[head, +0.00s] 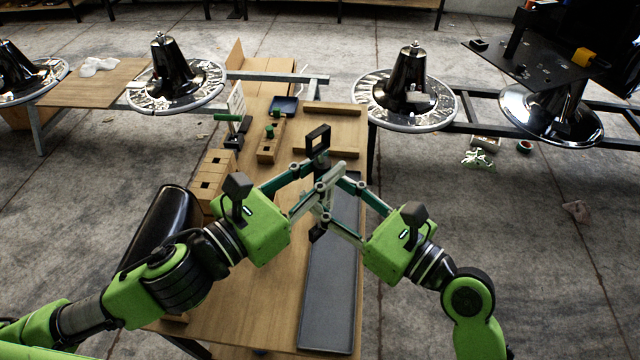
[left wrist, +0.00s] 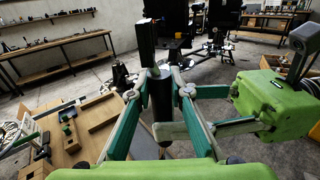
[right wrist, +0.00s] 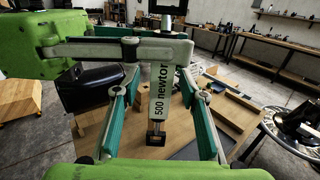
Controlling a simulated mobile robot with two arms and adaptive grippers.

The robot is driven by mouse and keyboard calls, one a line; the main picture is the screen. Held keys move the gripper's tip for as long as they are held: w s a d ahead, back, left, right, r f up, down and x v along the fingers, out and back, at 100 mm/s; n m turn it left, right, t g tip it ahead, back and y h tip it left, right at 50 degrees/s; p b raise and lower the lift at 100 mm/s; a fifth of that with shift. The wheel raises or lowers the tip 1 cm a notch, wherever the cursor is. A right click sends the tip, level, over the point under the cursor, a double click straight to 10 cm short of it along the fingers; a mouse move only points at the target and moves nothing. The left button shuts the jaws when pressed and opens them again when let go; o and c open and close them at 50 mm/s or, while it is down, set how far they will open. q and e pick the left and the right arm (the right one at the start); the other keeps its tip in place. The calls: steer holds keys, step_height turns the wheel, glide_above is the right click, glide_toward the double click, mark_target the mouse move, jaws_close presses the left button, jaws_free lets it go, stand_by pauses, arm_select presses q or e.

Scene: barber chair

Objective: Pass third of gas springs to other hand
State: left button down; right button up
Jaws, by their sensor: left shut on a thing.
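A gas spring (right wrist: 160,95) with a pale barrel marked "500 newton" stands roughly upright between my two grippers. A black end fitting (head: 318,140) sticks up above the fingers. The fingers hide much of the spring in the head view.
The grippers are above a wooden workbench (head: 215,310) with a long dark tray (head: 327,300). Wooden blocks (head: 215,172) and a black cushion (head: 160,228) lie to the left. Several chrome chair bases (head: 408,92) stand beyond. Open floor lies to the right.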

arm_select(q)
steer(key=shift+r, duration=0.1)
arm_select(e)
steer(key=shift+x, duration=1.15)
jaws_close()
arm_select(q)
steer(key=c, duration=1.8)
jaws_free()
arm_select(e)
steer(key=shift+r, duration=0.1)
